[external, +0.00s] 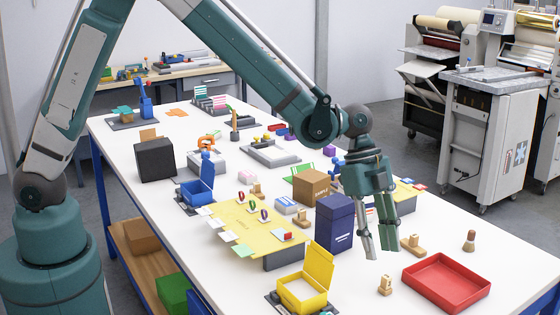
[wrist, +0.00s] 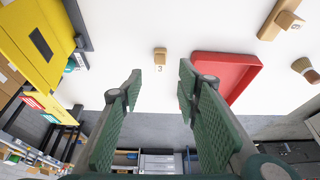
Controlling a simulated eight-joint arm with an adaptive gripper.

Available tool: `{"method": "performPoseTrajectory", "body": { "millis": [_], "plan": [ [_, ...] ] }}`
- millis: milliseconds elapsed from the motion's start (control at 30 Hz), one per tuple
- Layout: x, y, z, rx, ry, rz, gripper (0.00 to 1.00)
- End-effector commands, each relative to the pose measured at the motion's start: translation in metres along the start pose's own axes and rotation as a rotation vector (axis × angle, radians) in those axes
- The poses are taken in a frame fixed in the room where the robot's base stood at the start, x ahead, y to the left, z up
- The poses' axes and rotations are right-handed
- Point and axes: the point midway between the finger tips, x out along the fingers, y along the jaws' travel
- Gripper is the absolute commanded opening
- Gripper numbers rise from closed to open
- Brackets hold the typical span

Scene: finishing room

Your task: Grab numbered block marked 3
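The numbered block marked 3 (wrist: 160,56) is a small tan wooden piece standing on the white table, and its dark digit shows in the wrist view. In the external view a small wooden block (external: 385,285) stands left of the red tray, apparently the same one. My gripper (external: 380,256) is open and empty above the table, a little behind the block in the external view. In the wrist view my gripper (wrist: 157,88) has its two green padded fingers spread apart, with the block beyond the tips and between them. Nothing touches the block.
A red tray (external: 445,306) lies close to the block's right. A yellow open box (external: 318,265) stands to its left. A navy box (external: 334,222) stands left of my gripper.

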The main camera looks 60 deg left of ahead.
Motion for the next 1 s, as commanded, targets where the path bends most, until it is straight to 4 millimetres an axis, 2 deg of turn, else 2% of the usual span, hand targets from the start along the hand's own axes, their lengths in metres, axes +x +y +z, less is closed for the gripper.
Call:
{"method": "performPoseTrajectory", "body": {
  "millis": [133,567,1000],
  "plan": [
    [0.008,0.000,-0.004,0.018,0.001,0.009,0.33],
    [0.011,0.000,-0.004,0.020,0.002,0.010,0.33],
    [0.034,0.000,-0.004,0.020,0.002,0.009,0.33]
  ]
}}
